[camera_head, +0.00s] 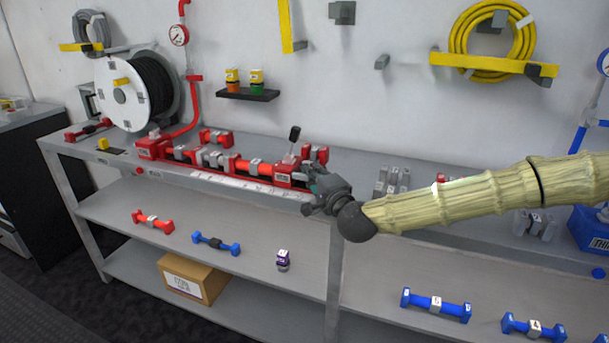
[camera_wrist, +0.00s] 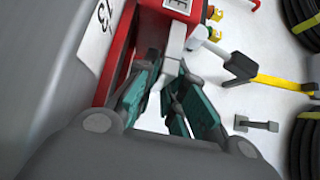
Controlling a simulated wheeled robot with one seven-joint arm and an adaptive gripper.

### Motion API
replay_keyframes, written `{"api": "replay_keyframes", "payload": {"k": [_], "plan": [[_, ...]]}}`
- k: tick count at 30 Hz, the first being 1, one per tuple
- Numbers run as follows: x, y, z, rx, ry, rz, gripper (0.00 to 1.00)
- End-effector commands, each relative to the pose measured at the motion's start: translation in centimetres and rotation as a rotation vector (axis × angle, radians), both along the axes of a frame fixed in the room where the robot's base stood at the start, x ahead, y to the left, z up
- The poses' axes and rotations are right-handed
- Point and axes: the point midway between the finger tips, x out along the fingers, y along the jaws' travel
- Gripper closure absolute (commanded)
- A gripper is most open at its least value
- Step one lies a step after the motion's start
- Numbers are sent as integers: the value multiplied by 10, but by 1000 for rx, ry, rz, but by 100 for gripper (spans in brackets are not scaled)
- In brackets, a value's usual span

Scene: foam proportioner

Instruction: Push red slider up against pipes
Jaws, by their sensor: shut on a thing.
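The red slider (camera_head: 291,173) is a red block at the right end of a row of red pipes (camera_head: 226,161) on the bench top. My gripper (camera_head: 309,184) is at the slider's right side. In the wrist view its teal fingers (camera_wrist: 172,78) are closed at the pale grey piece. The exact contact is partly hidden by the fingers.
A white ruled strip (camera_head: 235,183) runs along the bench front below the pipes. Red and blue pipe pieces (camera_head: 216,243) lie on the lower shelf. A hose reel (camera_head: 135,91) stands at the back left. Grey fittings (camera_head: 391,180) stand behind my arm.

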Motion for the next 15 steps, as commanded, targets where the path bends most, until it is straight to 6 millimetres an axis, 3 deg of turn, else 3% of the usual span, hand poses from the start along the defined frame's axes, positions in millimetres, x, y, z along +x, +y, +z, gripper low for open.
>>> {"api": "replay_keyframes", "payload": {"k": [9, 10, 11, 15], "plan": [[0, 4, 3, -2, -4, 3, 100], [0, 5, 3, -2, -4, 3, 83], [0, 5, 3, -3, -4, 3, 79], [0, 2, 2, -2, -4, -1, 79]]}}
